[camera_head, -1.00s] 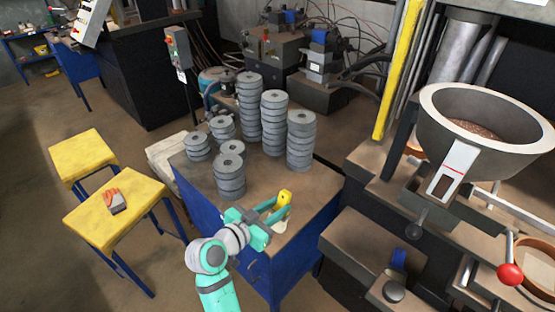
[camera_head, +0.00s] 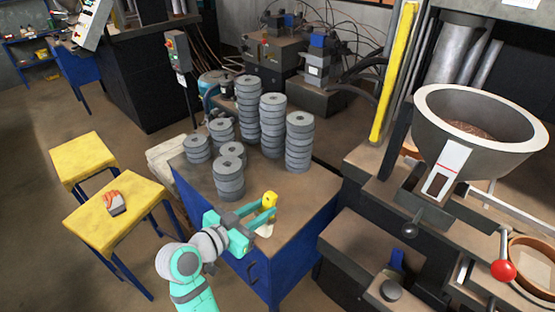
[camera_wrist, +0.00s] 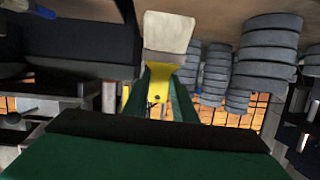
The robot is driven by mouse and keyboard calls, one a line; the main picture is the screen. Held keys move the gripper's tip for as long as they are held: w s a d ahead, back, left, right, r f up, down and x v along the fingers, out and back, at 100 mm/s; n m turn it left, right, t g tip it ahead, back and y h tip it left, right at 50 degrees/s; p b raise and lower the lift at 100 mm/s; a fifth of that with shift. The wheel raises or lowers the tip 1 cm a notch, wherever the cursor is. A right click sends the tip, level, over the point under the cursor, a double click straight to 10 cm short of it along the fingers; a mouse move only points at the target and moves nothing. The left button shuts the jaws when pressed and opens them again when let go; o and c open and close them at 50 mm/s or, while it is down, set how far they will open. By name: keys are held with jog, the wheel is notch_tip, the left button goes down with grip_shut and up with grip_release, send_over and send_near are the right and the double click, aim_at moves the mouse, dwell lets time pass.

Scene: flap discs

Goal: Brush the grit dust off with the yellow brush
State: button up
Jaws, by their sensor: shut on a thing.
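The yellow brush (camera_head: 269,200) is held between the fingers of my gripper (camera_head: 262,214), above the front part of the blue-sided table (camera_head: 305,222). Its yellow handle is up and its pale bristles (camera_head: 265,229) point down; I cannot tell whether they touch the tabletop. In the wrist view the brush (camera_wrist: 160,83) sits between the two green fingers, with the pale bristle block (camera_wrist: 168,32) beyond. Several stacks of grey flap discs (camera_head: 229,178) stand on the table behind and left of the brush. Grit dust is too fine to make out.
Two yellow stools (camera_head: 140,205) stand at the left, one bearing an orange and grey glove-like thing (camera_head: 115,203). A machine with a big grey bowl (camera_head: 480,125) and a red-knobbed lever (camera_head: 503,270) stands at the right. The table's right front is clear.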

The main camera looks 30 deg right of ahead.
aim_at(268, 196)
jog(key=shift+w+r, duration=0.15)
jog(key=shift+r, duration=0.7)
jog(key=shift+a+r, duration=0.1)
jog(key=shift+r, duration=0.3)
jog(key=shift+s+r, duration=0.2)
jog(key=shift+r, duration=0.5)
jog(key=shift+w, duration=0.1)
